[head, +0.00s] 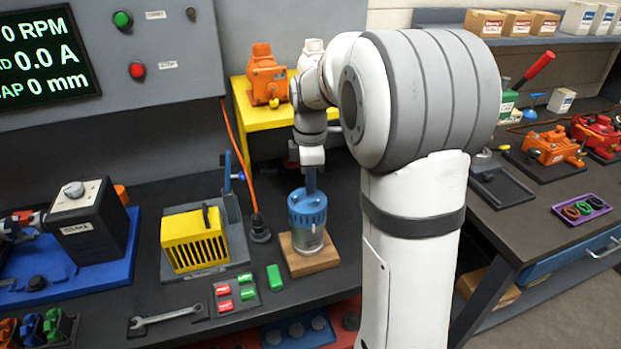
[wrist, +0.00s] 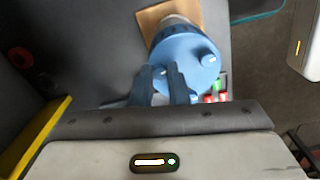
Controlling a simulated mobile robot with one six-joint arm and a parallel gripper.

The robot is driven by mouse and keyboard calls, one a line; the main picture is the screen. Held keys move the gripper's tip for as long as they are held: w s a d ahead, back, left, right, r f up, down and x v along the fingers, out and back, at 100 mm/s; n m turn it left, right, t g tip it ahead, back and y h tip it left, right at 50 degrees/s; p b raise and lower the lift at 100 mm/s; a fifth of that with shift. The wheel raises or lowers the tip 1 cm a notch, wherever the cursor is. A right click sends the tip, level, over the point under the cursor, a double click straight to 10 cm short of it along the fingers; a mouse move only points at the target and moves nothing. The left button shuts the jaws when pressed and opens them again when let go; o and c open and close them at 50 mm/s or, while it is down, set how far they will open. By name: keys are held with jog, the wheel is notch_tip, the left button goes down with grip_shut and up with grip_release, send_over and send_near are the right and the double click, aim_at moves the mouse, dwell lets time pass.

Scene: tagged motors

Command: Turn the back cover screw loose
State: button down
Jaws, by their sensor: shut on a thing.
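The motor has a silver body and a blue cover (head: 307,205), and stands upright on a wooden block (head: 309,262). In the wrist view the blue cover (wrist: 186,52) shows from above. One cover screw (wrist: 208,59) is in plain view on its right side. Another screw (wrist: 160,73) sits between my fingertips, partly hidden by them. My gripper (head: 311,182) points down onto the cover's top; in the wrist view my gripper (wrist: 160,72) is shut on that screw. I cannot tell how far the screw has turned.
A yellow slotted unit (head: 195,240) stands left of the motor. A wrench (head: 167,318), red and green tags (head: 236,291) and a green block (head: 274,278) lie in front. A yellow shelf (head: 268,115) with an orange motor (head: 265,75) is behind.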

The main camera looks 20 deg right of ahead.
jog(key=shift+s+f, duration=0.1)
jog(key=shift+f, duration=0.15)
jog(key=c, duration=1.4)
grip_release()
jog(key=shift+r, duration=4.05)
